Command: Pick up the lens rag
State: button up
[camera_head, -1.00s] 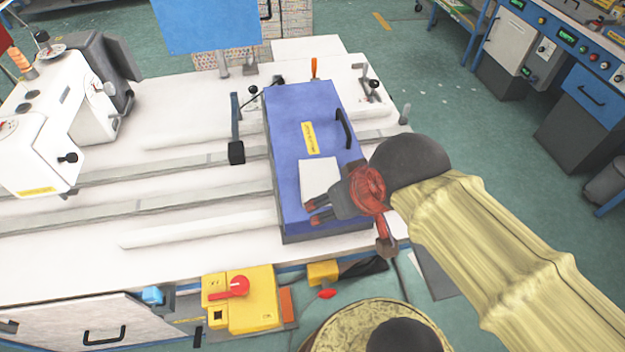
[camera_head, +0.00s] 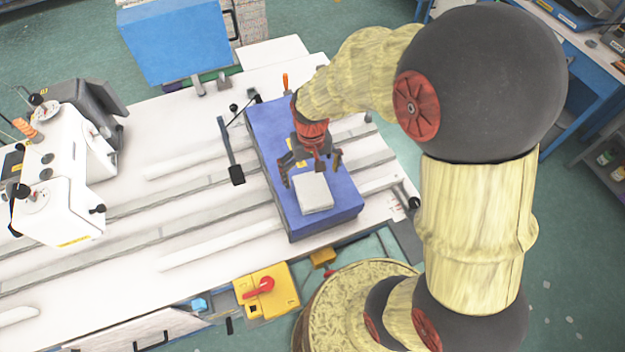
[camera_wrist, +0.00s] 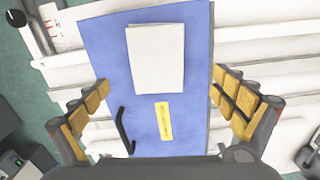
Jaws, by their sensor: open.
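The lens rag appears to be the pale, flat rectangular piece (camera_head: 313,192) lying on the blue case (camera_head: 343,217). In the wrist view the rag (camera_wrist: 156,60) lies at the upper middle of the blue lid (camera_wrist: 100,50), above a yellow label. My gripper (camera_head: 311,172) is over the blue case, just behind the rag in the head view, with its fingers pointing down. In the wrist view its fingers (camera_wrist: 160,88) are spread wide on both sides of the lid, with nothing between them. The rag is fully visible there.
A black handle (camera_wrist: 125,130) stands up from the lid near the left finger. A dark lever (camera_head: 230,155) stands left of the case. A white sewing machine (camera_head: 62,175) is at the left of the white table. A yellow switch box (camera_head: 267,290) is at the front edge.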

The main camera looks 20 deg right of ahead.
aim_at(312, 188)
notch_tip(312, 188, down, 2)
jog(key=shift+f, duration=0.1)
jog(key=shift+w+d+f, duration=0.1)
jog(key=shift+d+f, duration=0.05)
jog(key=shift+f, duration=1.35)
jog(key=shift+w+d+f, duration=0.1)
jog(key=shift+f, duration=1.4)
jog(key=shift+c, duration=0.9)
jog(key=c, duration=1.1)
